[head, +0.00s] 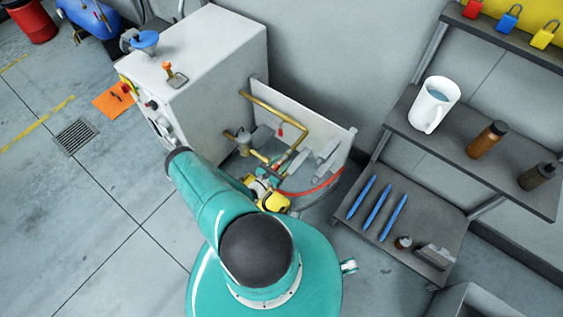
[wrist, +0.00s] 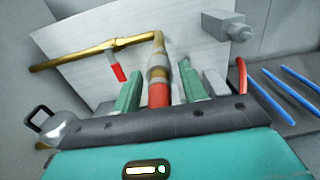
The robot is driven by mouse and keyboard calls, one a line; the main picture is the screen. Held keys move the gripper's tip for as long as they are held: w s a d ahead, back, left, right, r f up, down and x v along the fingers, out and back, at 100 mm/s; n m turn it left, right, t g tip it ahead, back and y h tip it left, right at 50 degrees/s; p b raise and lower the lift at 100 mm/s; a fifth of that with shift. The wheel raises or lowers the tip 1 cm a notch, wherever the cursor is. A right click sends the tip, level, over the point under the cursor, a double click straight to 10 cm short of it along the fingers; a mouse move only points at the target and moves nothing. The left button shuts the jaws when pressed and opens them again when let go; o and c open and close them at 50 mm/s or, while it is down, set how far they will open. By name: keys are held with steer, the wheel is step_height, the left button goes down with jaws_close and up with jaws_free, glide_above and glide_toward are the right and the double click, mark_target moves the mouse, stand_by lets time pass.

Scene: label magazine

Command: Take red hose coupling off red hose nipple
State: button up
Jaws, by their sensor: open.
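In the wrist view the red hose coupling (wrist: 158,95) is a red cylinder at the lower end of a brass pipe fitting (wrist: 157,66). It lies in line with the fitting and appears to touch it. The red hose nipple cannot be told apart from the coupling and fitting. My gripper (wrist: 160,82) is open, with one green finger on each side of the coupling and visible gaps. In the head view my gripper (head: 277,170) is small and partly hidden by my arm, beside the brass pipe. The coupling is not clear there.
A red hose (head: 318,189) curves right of my gripper. The brass pipe (head: 273,108) with a red-handled valve runs along a pale panel (head: 318,118) beside a grey cabinet (head: 205,50). Blue pens (head: 378,207) lie on a low shelf at right.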

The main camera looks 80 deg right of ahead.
steer(key=shift+s+d+r, duration=0.15)
steer(key=shift+d+r, duration=0.1)
steer(key=shift+d, duration=0.15)
jaws_close()
steer(key=shift+v, duration=3.2)
steer(key=shift+f, duration=0.1)
